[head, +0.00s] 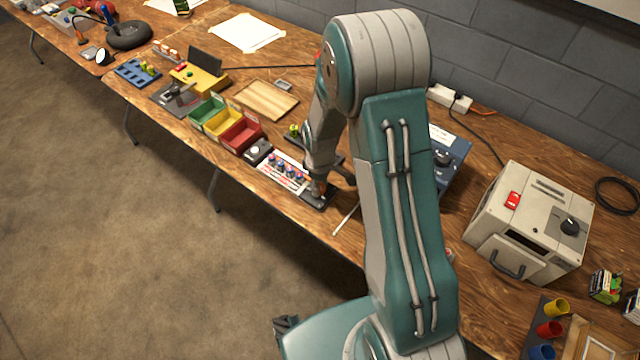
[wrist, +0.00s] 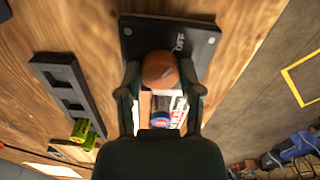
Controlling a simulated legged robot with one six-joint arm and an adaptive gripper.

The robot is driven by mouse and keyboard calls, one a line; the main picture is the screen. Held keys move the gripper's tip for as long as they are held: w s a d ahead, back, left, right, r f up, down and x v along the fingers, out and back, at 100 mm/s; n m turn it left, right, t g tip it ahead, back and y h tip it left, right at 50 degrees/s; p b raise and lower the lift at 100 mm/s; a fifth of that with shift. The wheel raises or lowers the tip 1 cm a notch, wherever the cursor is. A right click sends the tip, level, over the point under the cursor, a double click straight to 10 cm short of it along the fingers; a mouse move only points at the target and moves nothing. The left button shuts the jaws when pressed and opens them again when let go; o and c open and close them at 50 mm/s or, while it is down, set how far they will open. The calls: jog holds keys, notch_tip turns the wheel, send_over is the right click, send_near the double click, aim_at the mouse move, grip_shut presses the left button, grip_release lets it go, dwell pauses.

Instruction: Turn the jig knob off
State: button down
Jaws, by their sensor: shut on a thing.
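A round brown-orange knob (wrist: 160,70) sits on a dark plate (wrist: 145,36) with white "OFF" lettering and screws in the wrist view. I take this to be the jig knob. My gripper (wrist: 161,80) is shut on the knob, one finger on each side of it. In the head view my gripper (head: 318,188) is low over the end of the dark jig plate (head: 322,204); the knob is mostly hidden there. The knob's pointing direction cannot be read.
A white panel (head: 271,170) with several blue-and-red pieces lies left of my gripper. A dark slotted holder (wrist: 66,88) with a yellow-green piece (wrist: 82,133) is beside the plate. Red (head: 241,135), yellow and green bins stand further left. A beige box (head: 520,225) stands right.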

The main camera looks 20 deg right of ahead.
jog(key=shift+w+n, duration=0.15)
jog(key=shift+n, duration=0.15)
jog(key=shift+c, duration=1.3)
grip_release()
jog(key=shift+r, duration=0.1)
notch_tip(320, 180, up, 12)
jog(key=shift+f, duration=0.2)
jog(key=shift+a, duration=0.1)
jog(key=s+r+m+t, duration=0.4)
jog(key=s+r, duration=0.5)
jog(key=r, duration=0.6)
jog(key=s+r+m+t, duration=0.1)
jog(key=s+r+m, duration=0.4)
jog(key=s, duration=0.7)
jog(key=shift+m+t, duration=0.3)
